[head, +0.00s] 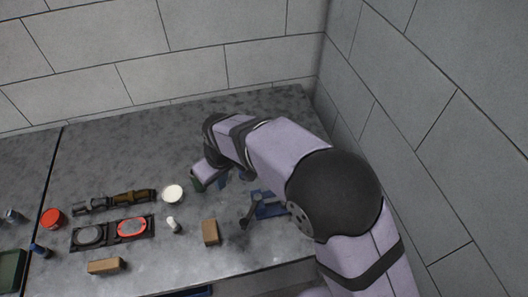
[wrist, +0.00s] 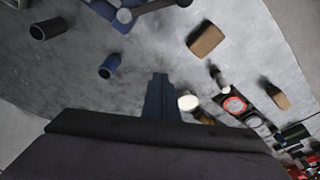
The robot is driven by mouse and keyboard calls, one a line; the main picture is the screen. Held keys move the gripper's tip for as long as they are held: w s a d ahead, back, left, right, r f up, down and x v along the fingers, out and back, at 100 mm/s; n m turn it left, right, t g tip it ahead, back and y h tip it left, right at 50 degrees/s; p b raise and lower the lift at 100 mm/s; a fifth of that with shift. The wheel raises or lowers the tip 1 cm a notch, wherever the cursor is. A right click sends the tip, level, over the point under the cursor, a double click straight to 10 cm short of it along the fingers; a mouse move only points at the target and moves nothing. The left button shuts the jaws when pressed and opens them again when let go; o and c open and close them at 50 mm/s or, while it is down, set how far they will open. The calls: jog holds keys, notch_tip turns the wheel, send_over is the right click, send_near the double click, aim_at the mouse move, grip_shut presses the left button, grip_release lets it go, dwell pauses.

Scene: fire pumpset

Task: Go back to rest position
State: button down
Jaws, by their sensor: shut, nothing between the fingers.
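My gripper (wrist: 160,80) shows in the wrist view as two dark blue fingers pressed together, with nothing between them. It is above the grey table (head: 120,150), apart from the objects near it. In the head view my arm comes in from the right and bends down over the table, hiding most of the gripper. A white round lid or jar (head: 173,193) is left of the gripper; it also shows in the wrist view (wrist: 189,102) beside the fingers. A blue vise-like fixture (head: 268,206) with a grey handle stands under my arm.
A brown block (head: 210,232), a small white bottle (head: 173,224) and a black tray with round gauges (head: 112,232) lie left of the arm. A blue cylinder (wrist: 112,66) and a dark cylinder (wrist: 46,31) lie near the fixture. Walls stand behind and right; the back of the table is clear.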

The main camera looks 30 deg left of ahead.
jog(key=w+d+r+m, duration=0.15)
jog(key=w+d, duration=0.25)
jog(key=d, duration=0.4)
jog(key=w+d+r+m+h, duration=0.1)
jog(key=w+d+m, duration=0.25)
jog(key=d, duration=0.55)
jog(key=w+d+r+m, duration=0.15)
jog(key=w+d, duration=0.25)
jog(key=d, duration=0.4)
jog(key=s+d+m, duration=0.4)
jog(key=s+d, duration=0.1)
jog(key=d, duration=0.6)
jog(key=s+d+f+m+h, duration=0.1)
jog(key=s+d+m, duration=0.3)
jog(key=d, duration=0.8)
jog(key=shift+s+d+g, duration=0.25)
jog(key=shift+s+g, duration=0.05)
jog(key=shift+s, duration=0.5)
jog(key=shift+f+m, duration=0.2)
jog(key=shift+m, duration=0.05)
notch_tip(320, 180, down, 20)
jog(key=b, duration=2)
jog(key=shift+r, duration=0.15)
